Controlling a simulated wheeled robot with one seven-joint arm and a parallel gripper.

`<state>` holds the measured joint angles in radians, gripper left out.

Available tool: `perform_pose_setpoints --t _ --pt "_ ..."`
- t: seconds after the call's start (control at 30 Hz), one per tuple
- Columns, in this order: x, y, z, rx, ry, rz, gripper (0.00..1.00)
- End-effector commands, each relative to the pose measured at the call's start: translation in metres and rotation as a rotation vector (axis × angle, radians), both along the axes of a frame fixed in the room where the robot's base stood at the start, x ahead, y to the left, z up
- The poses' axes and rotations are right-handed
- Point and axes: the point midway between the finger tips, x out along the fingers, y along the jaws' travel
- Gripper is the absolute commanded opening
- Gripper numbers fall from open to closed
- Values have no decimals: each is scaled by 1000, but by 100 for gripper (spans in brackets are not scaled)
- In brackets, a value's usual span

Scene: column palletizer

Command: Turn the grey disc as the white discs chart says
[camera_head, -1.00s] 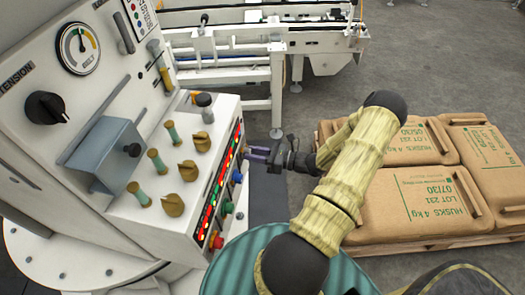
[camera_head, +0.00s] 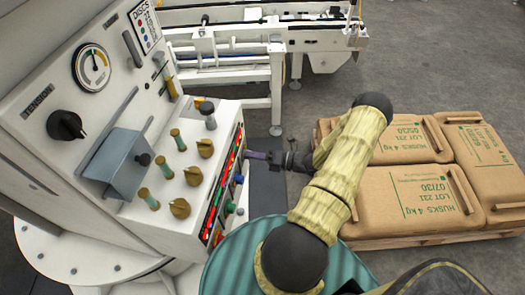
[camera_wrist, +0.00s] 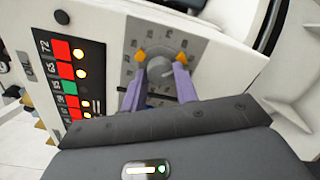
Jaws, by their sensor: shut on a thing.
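The grey disc (camera_wrist: 160,70) is a round knob on a grey plate with small marks around it, at the end of the white console, in the wrist view. My gripper (camera_wrist: 162,57) has its purple, orange-tipped fingers on either side of the disc and is shut on it. In the head view my gripper (camera_head: 250,156) reaches the console's right side, and the disc is hidden there. The white discs chart (camera_head: 145,24) is at the panel's top, with coloured dots and print too small to read.
The white console (camera_head: 200,165) carries several brass knobs, a dial gauge (camera_head: 91,67) and a grey-blue box (camera_head: 122,160). A lit row of red and green displays (camera_wrist: 65,80) is beside the disc. Husk sacks (camera_head: 415,200) lie on a pallet at right. A white conveyor (camera_head: 230,50) stands behind.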

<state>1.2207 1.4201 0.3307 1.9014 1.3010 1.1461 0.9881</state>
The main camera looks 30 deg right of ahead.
Motion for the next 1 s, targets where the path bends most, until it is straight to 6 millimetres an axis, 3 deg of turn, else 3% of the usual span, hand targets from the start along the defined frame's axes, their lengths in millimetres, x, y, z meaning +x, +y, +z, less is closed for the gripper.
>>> perform_pose_setpoints --t 0.6,1.0 --pt "-2 3 1 405 375 9 7" --pt "-2 3 1 514 472 9 7"
